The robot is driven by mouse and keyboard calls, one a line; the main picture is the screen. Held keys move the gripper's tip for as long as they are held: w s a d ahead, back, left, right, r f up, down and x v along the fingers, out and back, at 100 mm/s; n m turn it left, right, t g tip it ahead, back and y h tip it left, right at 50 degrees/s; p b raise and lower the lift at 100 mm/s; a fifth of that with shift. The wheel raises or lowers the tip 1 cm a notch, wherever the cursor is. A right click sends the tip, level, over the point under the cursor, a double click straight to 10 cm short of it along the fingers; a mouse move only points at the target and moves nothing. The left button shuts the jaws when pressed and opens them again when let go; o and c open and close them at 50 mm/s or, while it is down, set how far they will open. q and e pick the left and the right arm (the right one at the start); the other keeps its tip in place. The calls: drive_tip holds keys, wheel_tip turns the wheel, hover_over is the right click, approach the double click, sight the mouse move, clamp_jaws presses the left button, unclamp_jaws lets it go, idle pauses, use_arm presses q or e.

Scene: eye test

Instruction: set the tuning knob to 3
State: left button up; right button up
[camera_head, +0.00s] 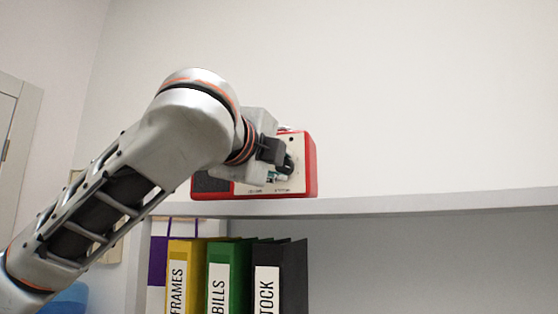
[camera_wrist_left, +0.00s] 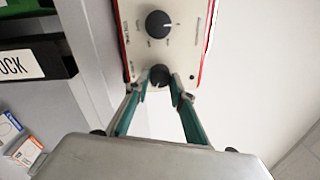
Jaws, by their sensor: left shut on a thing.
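A red radio (camera_head: 309,165) with a pale front panel stands on a white shelf. It also shows in the left wrist view (camera_wrist_left: 187,40), turned on its side. Its front carries two black round knobs. The bigger knob (camera_wrist_left: 158,24) is free, with a white pointer mark and scale marks around it. The smaller knob (camera_wrist_left: 159,75) is between the fingertips of my left gripper (camera_wrist_left: 160,84), which is shut on it. I cannot read which knob is the tuning one. In the head view my left gripper (camera_head: 282,163) covers the knobs. My right gripper is not in view.
The shelf (camera_head: 430,203) is bare to the right of the radio. Below it stand a yellow binder (camera_head: 178,272), a green binder (camera_head: 219,275) and a black binder (camera_head: 266,285). Small boxes (camera_wrist_left: 25,149) show at the lower left of the wrist view.

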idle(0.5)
use_arm(q)
drive_tip(key=o, duration=1.1)
drive_tip(key=shift+s, duration=0.1)
drive_tip(key=v, duration=1.1)
drive_tip(key=shift+s+a, duration=0.2)
drive_tip(key=shift+s, duration=0.2)
